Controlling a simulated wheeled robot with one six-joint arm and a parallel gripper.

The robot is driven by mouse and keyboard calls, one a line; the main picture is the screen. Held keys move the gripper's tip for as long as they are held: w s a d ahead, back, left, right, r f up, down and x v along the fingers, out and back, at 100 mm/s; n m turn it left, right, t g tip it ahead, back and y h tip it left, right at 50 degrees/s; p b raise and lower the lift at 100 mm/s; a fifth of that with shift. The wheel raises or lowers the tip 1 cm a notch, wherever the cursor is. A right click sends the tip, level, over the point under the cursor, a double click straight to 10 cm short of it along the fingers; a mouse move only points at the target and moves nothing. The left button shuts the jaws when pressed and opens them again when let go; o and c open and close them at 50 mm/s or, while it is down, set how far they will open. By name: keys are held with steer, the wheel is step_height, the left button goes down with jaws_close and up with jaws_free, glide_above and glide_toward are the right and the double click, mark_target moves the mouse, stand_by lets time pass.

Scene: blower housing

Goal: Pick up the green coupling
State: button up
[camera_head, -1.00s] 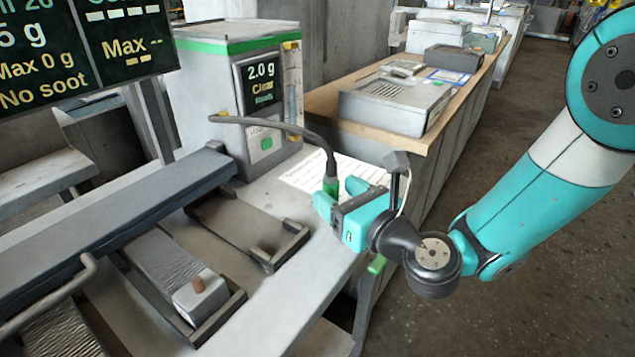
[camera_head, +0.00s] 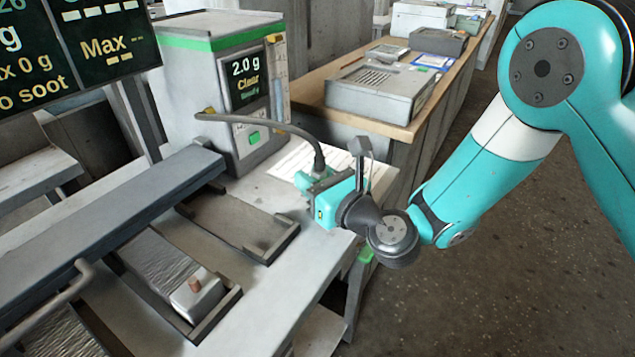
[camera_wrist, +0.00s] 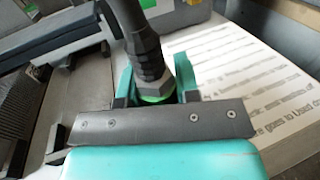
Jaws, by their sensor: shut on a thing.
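The green coupling (camera_wrist: 154,98) sits at the end of a dark hose, below a grey hex nut. In the wrist view it stands between the two teal fingers of my gripper (camera_wrist: 156,88), which are shut on it. Only a green rim shows there; the fingers and the grey palm plate hide the rest. In the head view my gripper (camera_head: 318,186) is low over the right side of the bench, and the hose (camera_head: 305,137) comes down into it from the machine. I cannot tell whether the coupling touches the bench.
A white machine with a green band (camera_head: 212,90) and a display reading 2.0 g stands behind. A printed sheet (camera_head: 290,160) lies beside my gripper. Grey rails and a metal tray (camera_head: 235,225) are to the left. A wooden-topped counter (camera_head: 310,92) stands behind right.

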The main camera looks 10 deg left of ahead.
steer(key=shift+r, duration=0.15)
step_height(320, 180, up, 20)
steer(key=p, duration=1.2)
